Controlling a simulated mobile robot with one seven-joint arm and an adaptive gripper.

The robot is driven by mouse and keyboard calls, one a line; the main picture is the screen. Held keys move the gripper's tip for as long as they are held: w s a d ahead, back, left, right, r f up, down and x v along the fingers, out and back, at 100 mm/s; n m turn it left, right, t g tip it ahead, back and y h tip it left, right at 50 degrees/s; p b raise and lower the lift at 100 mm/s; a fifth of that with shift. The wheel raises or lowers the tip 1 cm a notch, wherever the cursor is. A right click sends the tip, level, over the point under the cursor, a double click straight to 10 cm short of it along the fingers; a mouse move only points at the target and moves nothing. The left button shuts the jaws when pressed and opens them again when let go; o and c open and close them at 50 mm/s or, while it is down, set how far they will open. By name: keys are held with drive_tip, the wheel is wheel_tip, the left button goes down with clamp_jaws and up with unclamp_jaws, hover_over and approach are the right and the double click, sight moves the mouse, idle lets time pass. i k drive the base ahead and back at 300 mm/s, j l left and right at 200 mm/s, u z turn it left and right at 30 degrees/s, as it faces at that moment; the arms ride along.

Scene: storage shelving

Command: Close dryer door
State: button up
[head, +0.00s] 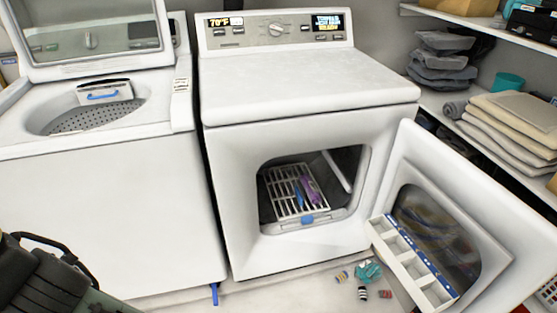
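The white dryer (290,155) stands in the middle of the head view. Its door (460,180) is swung wide open to the right, with its inner side and dark window facing the camera. The square dryer opening (350,165) is uncovered. A rack (283,190) and a purple item (311,190) show inside it. A white compartmented tray (408,262) with a blue strip sits against the lower inner side of the door; I cannot tell whether it is attached. I cannot make out my gripper in this view.
A washer (110,210) with its lid (95,35) raised stands left. Several small items, including a teal one (368,271), lie on the floor before the dryer. Shelves with folded cloths (515,120) stand right, behind the door. A dark object (35,280) fills the lower left corner.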

sight(496, 252)
drive_tip(key=k+l+z, duration=0.15)
drive_tip(key=l, duration=0.15)
drive_tip(key=k+l+z, duration=0.15)
drive_tip(key=l, duration=0.15)
drive_tip(key=z, duration=1.55)
